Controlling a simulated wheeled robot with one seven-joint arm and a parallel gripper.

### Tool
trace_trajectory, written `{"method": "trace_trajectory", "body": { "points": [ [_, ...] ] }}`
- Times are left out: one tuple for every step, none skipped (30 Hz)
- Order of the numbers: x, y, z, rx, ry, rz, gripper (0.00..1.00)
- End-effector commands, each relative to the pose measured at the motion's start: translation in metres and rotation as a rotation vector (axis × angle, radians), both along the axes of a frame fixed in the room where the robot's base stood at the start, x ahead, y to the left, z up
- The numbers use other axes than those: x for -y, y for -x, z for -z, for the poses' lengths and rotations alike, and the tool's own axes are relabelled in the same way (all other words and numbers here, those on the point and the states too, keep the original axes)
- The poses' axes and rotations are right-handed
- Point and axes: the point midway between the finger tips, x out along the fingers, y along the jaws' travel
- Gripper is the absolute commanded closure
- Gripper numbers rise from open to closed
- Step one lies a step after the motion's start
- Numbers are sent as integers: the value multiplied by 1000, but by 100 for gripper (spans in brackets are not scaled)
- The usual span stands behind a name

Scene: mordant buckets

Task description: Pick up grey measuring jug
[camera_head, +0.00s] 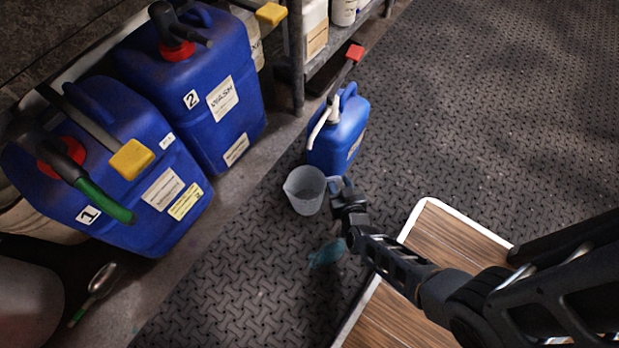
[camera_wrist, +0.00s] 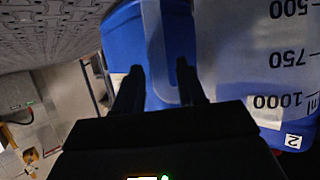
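The grey measuring jug (camera_head: 304,191) stands upright on the dark textured floor, in front of a small blue canister. Its handle side faces my gripper (camera_head: 342,190), which reaches in from the right. In the wrist view, the jug's translucent wall (camera_wrist: 245,60) fills the right side, with its 500, 750 and 1000 ml marks upside down. A pale strip that looks like its handle runs down between the two fingers of my gripper (camera_wrist: 160,75). The fingers are apart, and blue shows between the left finger and the strip. Contact with the handle is not clear.
The small blue canister (camera_head: 342,133) with a white spout stands just behind the jug. Big blue canisters (camera_head: 185,85) and (camera_head: 130,190) line the ledge at left. A wooden platform (camera_head: 455,240) with a pale rim lies at right. A teal patch (camera_head: 327,253) marks the floor.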

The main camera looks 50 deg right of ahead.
Motion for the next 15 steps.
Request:
{"method": "trace_trajectory", "body": {
  "points": [
    [0,0,0,0,0,0,65],
    [0,0,0,0,0,0,68],
    [0,0,0,0,0,0,72],
    [0,0,0,0,0,0,75],
    [0,0,0,0,0,0,78],
    [0,0,0,0,0,0,82],
    [0,0,0,0,0,0,85],
    [0,0,0,0,0,0,87],
    [0,0,0,0,0,0,91],
    [0,0,0,0,0,0,94],
    [0,0,0,0,0,0,97],
    [0,0,0,0,0,0,100],
    [0,0,0,0,0,0,100],
    [0,0,0,0,0,0,100],
    [0,0,0,0,0,0,100]
  ]
}}
